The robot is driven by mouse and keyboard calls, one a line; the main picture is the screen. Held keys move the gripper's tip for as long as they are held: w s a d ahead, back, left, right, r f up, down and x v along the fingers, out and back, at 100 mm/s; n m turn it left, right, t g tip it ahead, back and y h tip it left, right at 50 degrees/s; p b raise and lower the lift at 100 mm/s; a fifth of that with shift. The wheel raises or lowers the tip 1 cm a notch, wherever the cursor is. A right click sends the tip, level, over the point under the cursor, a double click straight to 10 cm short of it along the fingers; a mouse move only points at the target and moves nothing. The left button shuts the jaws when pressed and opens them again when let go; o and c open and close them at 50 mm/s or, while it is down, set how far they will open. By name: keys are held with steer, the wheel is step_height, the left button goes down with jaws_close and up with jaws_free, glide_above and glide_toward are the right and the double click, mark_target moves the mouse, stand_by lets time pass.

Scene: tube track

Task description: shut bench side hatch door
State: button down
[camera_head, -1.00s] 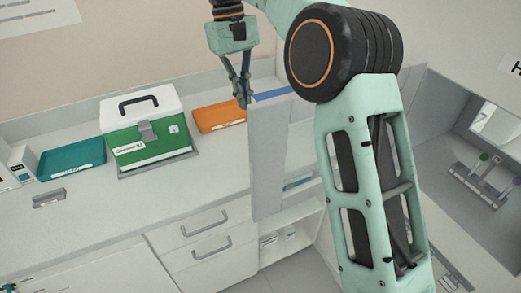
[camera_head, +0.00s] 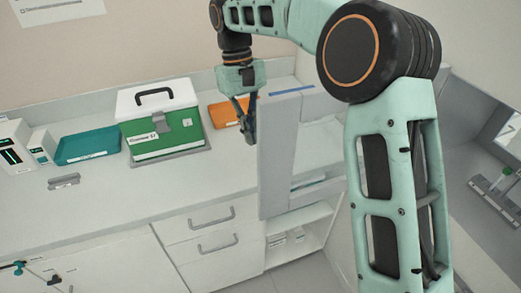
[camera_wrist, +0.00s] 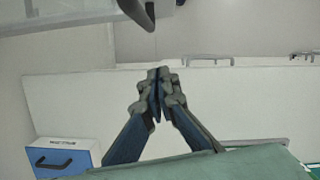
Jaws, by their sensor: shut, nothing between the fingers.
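The bench side hatch door (camera_head: 278,155) is a pale upright panel in the head view. It stands out from the right end of the bench, open, with shelves showing to its right. My gripper (camera_head: 250,138) points down just left of the door's upper part, its fingers together and empty. I cannot tell whether they touch the door. In the wrist view my gripper (camera_wrist: 156,85) shows shut in front of a wide pale surface, which I cannot surely name.
On the bench (camera_head: 110,205) stand a green case (camera_head: 165,135) with a white lid, a teal tray (camera_head: 88,147) and an orange tray (camera_head: 222,116). Drawers (camera_head: 210,230) are below. An open shelf (camera_head: 285,250) shows low at right. A blue-fronted box (camera_wrist: 65,158) is in the wrist view.

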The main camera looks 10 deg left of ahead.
steer(key=shift+s+d+f, duration=0.45)
steer(key=shift+s+d, duration=0.35)
steer(key=shift+s+d+f, duration=0.4)
steer(key=shift+s+d, duration=0.35)
steer(key=shift+s, duration=0.05)
steer(key=shift+d, duration=0.1)
